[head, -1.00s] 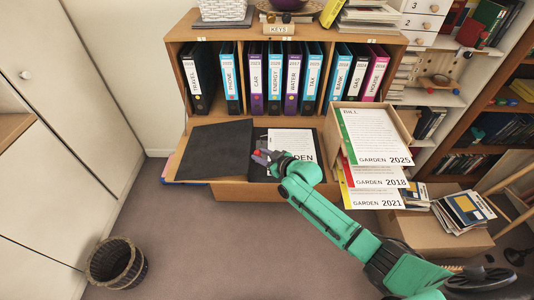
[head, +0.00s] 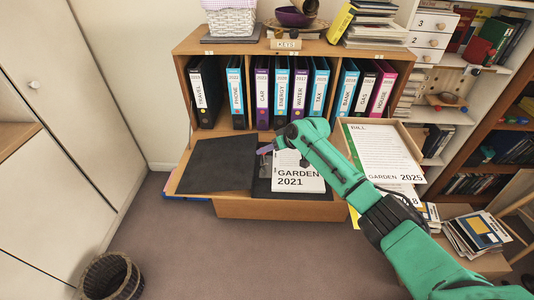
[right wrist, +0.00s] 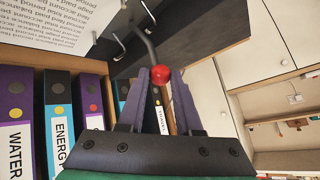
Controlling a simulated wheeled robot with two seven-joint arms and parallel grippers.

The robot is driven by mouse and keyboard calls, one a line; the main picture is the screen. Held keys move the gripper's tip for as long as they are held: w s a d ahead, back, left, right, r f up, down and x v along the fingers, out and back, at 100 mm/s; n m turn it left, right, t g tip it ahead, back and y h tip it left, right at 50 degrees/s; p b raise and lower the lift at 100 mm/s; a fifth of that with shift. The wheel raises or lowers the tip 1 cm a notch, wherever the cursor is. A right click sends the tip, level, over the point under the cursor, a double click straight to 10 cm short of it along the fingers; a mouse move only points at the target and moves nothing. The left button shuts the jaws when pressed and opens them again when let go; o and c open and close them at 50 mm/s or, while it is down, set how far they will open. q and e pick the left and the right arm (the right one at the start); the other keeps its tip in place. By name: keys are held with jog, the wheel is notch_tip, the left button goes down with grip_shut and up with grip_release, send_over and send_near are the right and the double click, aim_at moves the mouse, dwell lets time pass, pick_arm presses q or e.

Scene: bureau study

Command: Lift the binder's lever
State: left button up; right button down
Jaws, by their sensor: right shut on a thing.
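The black binder lies open on the cabinet's pull-out surface, its cover (head: 215,165) to the left and a stack of pages marked GARDEN 2021 (head: 298,180) on the right. My right gripper (head: 266,149) is over the binder's middle, left of the pages. In the right wrist view its purple fingers (right wrist: 161,84) are shut around the lever's red ball knob (right wrist: 161,75). The bent metal lever rod (right wrist: 148,42) runs from the knob to the binder, close to curved ring prongs (right wrist: 119,46). In the head view the knob is hidden. My left gripper is not in view.
A row of upright binders (head: 282,92) stands in the cabinet just behind. An open box of papers (head: 380,150) stands to the right, close to my right arm. A wicker basket (head: 111,277) is on the floor, front left.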

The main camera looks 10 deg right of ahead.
dwell(0.3)
jog(key=c, duration=0.9)
grip_release()
jog(key=shift+o, duration=0.2)
jog(key=b+v, duration=0.1)
jog(key=v, duration=1.3)
jog(key=shift+r, duration=0.2)
jog(key=shift+s+f, duration=0.1)
